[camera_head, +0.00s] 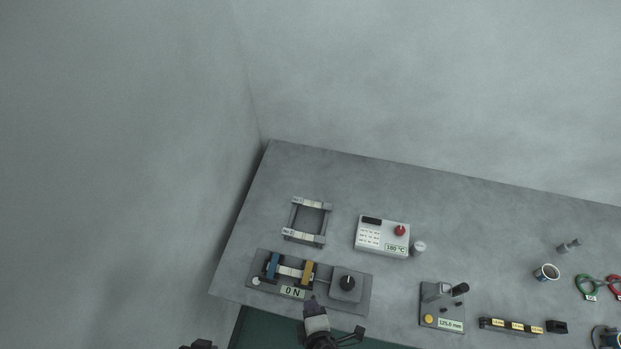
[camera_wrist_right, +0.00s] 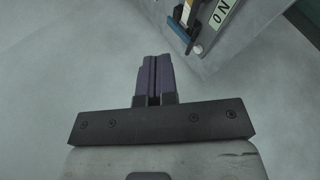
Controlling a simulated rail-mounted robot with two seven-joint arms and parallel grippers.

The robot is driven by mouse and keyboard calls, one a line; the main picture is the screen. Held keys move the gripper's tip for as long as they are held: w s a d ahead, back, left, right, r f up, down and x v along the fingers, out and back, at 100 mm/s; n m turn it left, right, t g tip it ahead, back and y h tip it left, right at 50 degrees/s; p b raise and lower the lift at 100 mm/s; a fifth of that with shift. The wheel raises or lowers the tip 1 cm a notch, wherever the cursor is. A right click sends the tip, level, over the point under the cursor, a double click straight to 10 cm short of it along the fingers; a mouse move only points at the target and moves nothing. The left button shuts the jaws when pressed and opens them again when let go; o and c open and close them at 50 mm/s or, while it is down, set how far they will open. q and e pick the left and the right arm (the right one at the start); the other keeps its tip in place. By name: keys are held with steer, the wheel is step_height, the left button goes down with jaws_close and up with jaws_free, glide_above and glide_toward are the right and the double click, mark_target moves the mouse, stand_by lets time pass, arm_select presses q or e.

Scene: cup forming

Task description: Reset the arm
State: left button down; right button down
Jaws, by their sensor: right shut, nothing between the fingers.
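My right gripper (camera_head: 311,304) is at the bottom middle of the head view, at the near edge of the force device (camera_head: 362,301). In the right wrist view its dark purple fingers (camera_wrist_right: 153,78) are pressed together with nothing between them. No object touches the fingertips in that view. A small dark part (camera_head: 198,345) shows at the bottom left of the head view; I cannot tell what it is. My left gripper cannot be made out.
The grey table (camera_head: 450,200) holds a grey frame (camera_head: 308,222), a 180 °C control box (camera_head: 383,236), a 125.0 mm gauge (camera_head: 443,306), a cup (camera_head: 547,272) and green-handled pliers (camera_head: 588,288). Its far strip is clear. A wall stands behind.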

steer(key=s+d+r+m+g+h+p, duration=0.1)
steer(key=s+d+r+m+g+p, duration=0.2)
steer(key=d+r+m, duration=0.6)
steer(key=s+d+r+m+g+h+p, duration=0.1)
steer(key=d+r+m+g+p, duration=0.2)
steer(key=d+r+m+p, duration=0.45)
steer(key=s+d+r+g+p, duration=0.1)
steer(key=s+d, duration=0.3)
steer(key=s, duration=0.1)
steer(key=shift+s+r+m, duration=0.25)
steer(key=shift+s+m, duration=0.15)
steer(key=shift+m, duration=0.05)
